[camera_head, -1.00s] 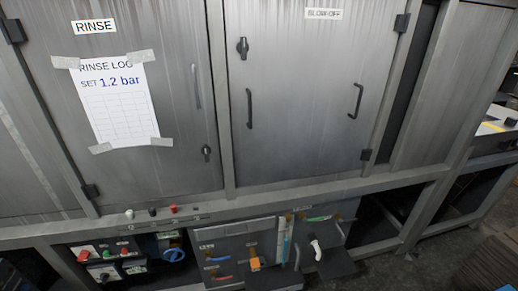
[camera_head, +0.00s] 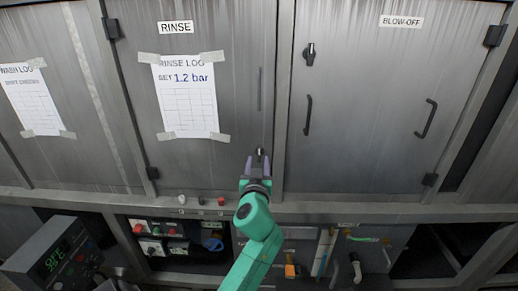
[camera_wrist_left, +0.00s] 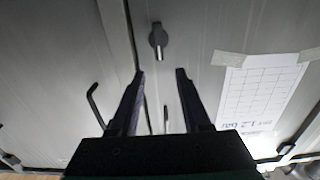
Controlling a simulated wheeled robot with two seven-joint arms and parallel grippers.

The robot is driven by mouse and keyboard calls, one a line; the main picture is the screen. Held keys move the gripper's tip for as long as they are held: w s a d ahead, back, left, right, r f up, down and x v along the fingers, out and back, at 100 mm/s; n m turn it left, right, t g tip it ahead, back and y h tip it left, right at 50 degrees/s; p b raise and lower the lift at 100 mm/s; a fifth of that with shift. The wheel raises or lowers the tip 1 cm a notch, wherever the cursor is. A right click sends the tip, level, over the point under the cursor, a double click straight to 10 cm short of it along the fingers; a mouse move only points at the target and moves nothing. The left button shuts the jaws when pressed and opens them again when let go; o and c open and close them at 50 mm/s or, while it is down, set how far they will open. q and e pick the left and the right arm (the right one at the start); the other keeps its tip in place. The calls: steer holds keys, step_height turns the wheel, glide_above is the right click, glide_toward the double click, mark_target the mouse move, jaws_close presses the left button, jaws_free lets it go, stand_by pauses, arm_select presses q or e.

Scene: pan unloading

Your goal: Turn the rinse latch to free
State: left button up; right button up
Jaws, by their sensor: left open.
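The rinse latch (camera_head: 259,152) is a small dark knob low on the right edge of the grey RINSE door (camera_head: 225,60). Its handle lies roughly upright, in line with the door edge. My left gripper (camera_head: 258,159) is in front of it, open, with its fingertips just below and to either side of the knob. In the left wrist view, where the door appears upside down, the latch (camera_wrist_left: 158,40) shows beyond the two spread fingertips (camera_wrist_left: 160,71), centred between them. Nothing is held. My right gripper is out of view.
The BLOW-OFF door (camera_head: 370,90) to the right has its own latch (camera_head: 309,54) and handles. A slim vertical handle (camera_head: 259,89) is above the rinse latch. A taped rinse log (camera_head: 187,97) is to the left. Buttons and a shelf of tools lie below.

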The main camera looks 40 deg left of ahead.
mark_target(259, 149)
arm_select(q)
steer(key=x, duration=0.7)
steer(key=shift+p, duration=0.35)
jaws_close()
steer(key=m, duration=0.3)
steer(key=m+b, duration=0.1)
steer(key=shift+w+d+f, duration=0.2)
steer(key=shift+w+d, duration=0.05)
steer(key=shift+d, duration=0.15)
steer(key=m, duration=0.5)
steer(key=shift+w+d+f, duration=0.25)
steer(key=shift+w+d, duration=0.05)
steer(key=m, duration=0.3)
steer(key=f+m, duration=0.1)
steer(key=shift+w+d+m, duration=0.15)
steer(key=shift+d+m, duration=0.1)
steer(key=shift+m, duration=0.05)
steer(key=shift+d+f+m+p, duration=0.15)
steer(key=shift+f+m, duration=0.1)
steer(key=shift+m, duration=0.85)
steer(key=shift+a+f+m+p, duration=0.1)
steer(key=shift+f+m+p, duration=0.1)
steer(key=shift+m, duration=0.9)
